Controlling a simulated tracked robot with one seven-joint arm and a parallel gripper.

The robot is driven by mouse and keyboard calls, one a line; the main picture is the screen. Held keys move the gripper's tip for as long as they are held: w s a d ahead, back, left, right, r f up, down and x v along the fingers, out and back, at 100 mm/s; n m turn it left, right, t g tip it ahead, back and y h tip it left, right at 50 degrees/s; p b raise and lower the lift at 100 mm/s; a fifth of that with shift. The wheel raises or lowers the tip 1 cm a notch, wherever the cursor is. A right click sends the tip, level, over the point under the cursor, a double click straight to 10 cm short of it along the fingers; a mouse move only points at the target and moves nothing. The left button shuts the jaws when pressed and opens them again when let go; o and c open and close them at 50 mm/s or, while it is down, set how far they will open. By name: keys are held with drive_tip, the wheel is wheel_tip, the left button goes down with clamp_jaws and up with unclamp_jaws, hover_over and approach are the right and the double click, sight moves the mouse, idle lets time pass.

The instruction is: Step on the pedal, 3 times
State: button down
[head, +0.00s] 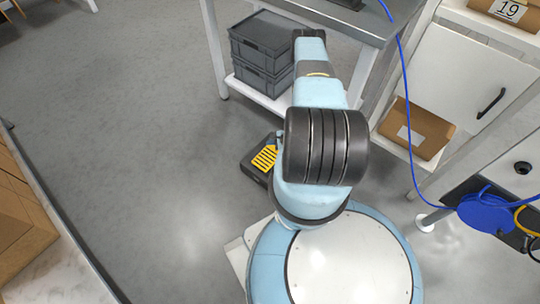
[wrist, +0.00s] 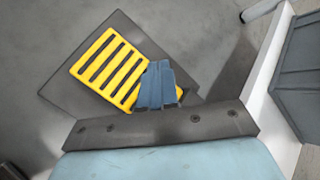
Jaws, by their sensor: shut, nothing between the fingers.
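The pedal (wrist: 103,66) has a yellow slotted plate on a dark base, and it lies on the grey floor. In the head view the pedal (head: 264,158) shows just left of my arm, which hides its right part. My gripper (wrist: 158,66) shows in the wrist view with its blue fingers together and nothing between them. The fingers point down over the right part of the yellow plate and cover some of it. I cannot tell whether the fingertips touch the plate.
A metal table (head: 385,18) with stacked grey crates (head: 262,45) on its lower shelf stands behind the pedal. A cardboard box (head: 420,128) and a blue cable reel (head: 487,211) are at right. The floor (head: 130,130) at left is clear.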

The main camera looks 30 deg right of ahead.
sight(269, 155)
drive_tip(key=shift+f, duration=4.35)
drive_tip(key=shift+f, duration=0.2)
drive_tip(key=shift+f, duration=0.2)
drive_tip(key=shift+f, duration=1.2)
idle(0.4)
drive_tip(key=shift+r, duration=1.65)
drive_tip(key=shift+r, duration=0.1)
